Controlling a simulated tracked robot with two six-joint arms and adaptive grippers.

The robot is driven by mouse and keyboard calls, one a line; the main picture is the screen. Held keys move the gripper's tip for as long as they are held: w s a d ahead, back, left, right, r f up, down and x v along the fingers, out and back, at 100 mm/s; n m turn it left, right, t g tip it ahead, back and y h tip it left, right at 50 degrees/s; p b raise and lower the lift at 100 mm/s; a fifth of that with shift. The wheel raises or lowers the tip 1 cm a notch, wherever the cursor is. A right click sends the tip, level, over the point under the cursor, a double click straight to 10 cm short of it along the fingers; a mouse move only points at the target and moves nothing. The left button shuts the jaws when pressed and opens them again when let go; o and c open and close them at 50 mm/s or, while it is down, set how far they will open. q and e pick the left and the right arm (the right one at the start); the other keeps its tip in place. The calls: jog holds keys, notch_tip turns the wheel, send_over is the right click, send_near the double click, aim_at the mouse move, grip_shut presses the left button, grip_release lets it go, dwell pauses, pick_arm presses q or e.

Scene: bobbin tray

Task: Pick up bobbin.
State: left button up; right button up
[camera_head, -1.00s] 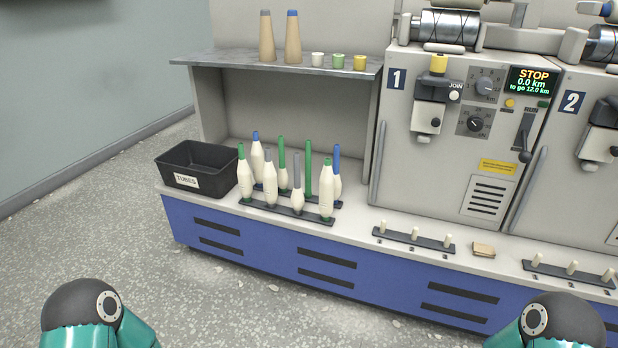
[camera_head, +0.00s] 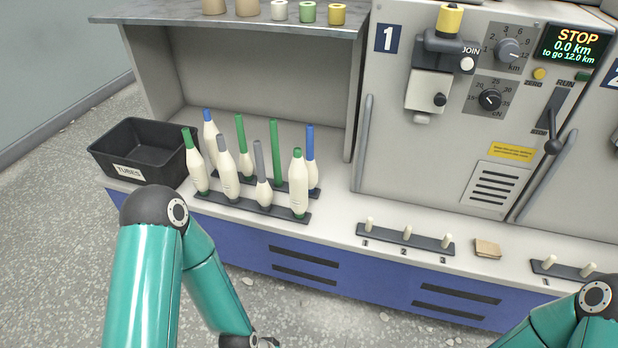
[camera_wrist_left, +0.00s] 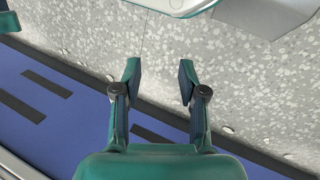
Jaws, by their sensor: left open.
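Cream bobbins on coloured tubes stand upright in two dark racks on the white worktop in the head view. The front rack (camera_head: 238,206) holds a full green-tipped bobbin (camera_head: 197,170), a full grey-tipped bobbin (camera_head: 228,172), a smaller grey-tubed bobbin (camera_head: 263,192) and a full bobbin with green ends (camera_head: 299,187). Behind are a blue-tipped bobbin (camera_head: 211,138), a small green-tubed bobbin (camera_head: 246,158), a nearly bare green tube (camera_head: 275,150) and a blue-tubed bobbin (camera_head: 311,174). My left gripper (camera_wrist_left: 159,75) is open and empty over the speckled floor in the wrist view. My right gripper is out of view.
A black bin (camera_head: 120,168) labelled TUBES stands left of the racks. A grey shelf (camera_head: 180,16) overhangs behind them. To the right are machine 1 (camera_head: 390,140), a low peg strip (camera_head: 385,235) numbered 1 to 3, and a small tan block (camera_head: 487,248). Open floor lies before the blue cabinet front.

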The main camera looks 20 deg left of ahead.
aim_at(301, 184)
pick_arm(q)
jog(key=shift+w, duration=0.1)
